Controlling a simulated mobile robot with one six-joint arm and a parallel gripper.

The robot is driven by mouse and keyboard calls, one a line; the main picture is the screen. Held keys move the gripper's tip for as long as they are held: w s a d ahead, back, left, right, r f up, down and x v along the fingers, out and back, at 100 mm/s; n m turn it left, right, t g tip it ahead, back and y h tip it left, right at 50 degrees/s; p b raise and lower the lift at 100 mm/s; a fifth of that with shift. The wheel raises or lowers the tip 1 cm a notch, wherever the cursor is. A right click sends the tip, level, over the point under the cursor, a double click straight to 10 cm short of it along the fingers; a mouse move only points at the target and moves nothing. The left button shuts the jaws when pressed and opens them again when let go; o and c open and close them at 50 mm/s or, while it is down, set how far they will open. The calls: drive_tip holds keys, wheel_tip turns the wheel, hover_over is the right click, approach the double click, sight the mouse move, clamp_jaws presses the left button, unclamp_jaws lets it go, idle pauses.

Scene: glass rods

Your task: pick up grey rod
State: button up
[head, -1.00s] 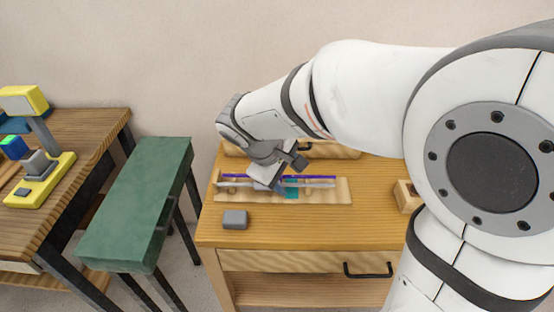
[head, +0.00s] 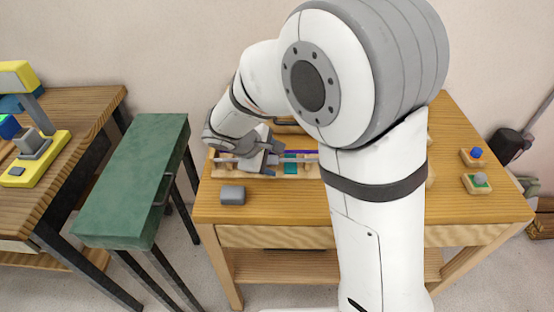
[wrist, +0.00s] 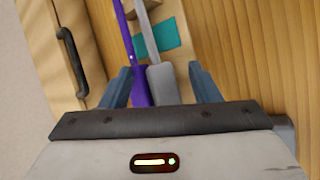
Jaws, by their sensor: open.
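The grey rod (head: 303,160) lies along a light wooden holder (head: 312,171) on the wooden table, beside a purple rod (head: 305,151). In the wrist view the grey rod (wrist: 163,84) runs up from between my fingers, its thicker end nearest me. The purple rod (wrist: 139,83) is just left of it, also between the fingers, close to the left one. My gripper (wrist: 161,85) is open, one finger on each side of the two rods. In the head view my gripper (head: 262,166) is over the rods' left part and hides some of them.
A teal patch (wrist: 157,42) lies on the holder under the rods. A small grey block (head: 232,195) sits in front of the holder. A green bench (head: 135,185) stands left of the table. Small wooden blocks with blue and green tops (head: 476,181) are at the right.

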drive_tip(key=c, duration=1.1)
drive_tip(key=shift+o, duration=0.2)
drive_tip(key=shift+r, duration=0.1)
